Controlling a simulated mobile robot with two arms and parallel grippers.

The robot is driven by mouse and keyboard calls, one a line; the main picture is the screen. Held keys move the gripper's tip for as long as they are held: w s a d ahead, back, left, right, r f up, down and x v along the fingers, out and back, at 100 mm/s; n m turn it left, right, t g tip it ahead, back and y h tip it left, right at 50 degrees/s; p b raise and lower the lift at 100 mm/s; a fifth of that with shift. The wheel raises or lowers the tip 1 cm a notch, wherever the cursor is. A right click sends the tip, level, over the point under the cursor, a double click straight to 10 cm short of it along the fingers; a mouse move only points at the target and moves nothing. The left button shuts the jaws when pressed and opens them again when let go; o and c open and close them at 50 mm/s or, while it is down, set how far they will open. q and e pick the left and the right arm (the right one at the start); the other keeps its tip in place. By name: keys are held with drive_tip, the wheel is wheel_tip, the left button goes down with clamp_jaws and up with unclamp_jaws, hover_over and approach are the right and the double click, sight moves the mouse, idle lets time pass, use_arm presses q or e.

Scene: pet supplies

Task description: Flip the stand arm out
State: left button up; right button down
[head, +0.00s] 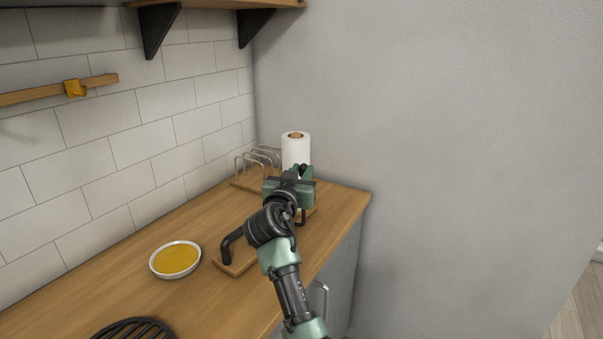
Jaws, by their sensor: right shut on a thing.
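A low wooden base (236,267) lies on the counter, mostly behind my right arm. A black curved bar (229,247) rises from its left end and bends toward my wrist. A short dark upright part (303,217) shows at its right end. These look like parts of the stand, but the join between them is hidden. My right gripper (302,170), green and black, is over the far end of the base, in front of the paper roll. It is shut on the stand arm, mostly hidden by the gripper. My left gripper is out of view.
A white paper roll (296,148) stands behind my gripper, beside a wire rack (243,165). A plate with a yellow surface (176,259) and a black slatted item (135,330) are at left. The counter (110,278) ends at the right; grey wall lies beyond.

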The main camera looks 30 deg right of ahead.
idle(0.3)
drive_tip(key=c, duration=1.2)
unclamp_jaws()
drive_tip(key=shift+a, duration=0.1)
drive_tip(key=b+v, duration=0.2)
drive_tip(key=v, duration=0.6)
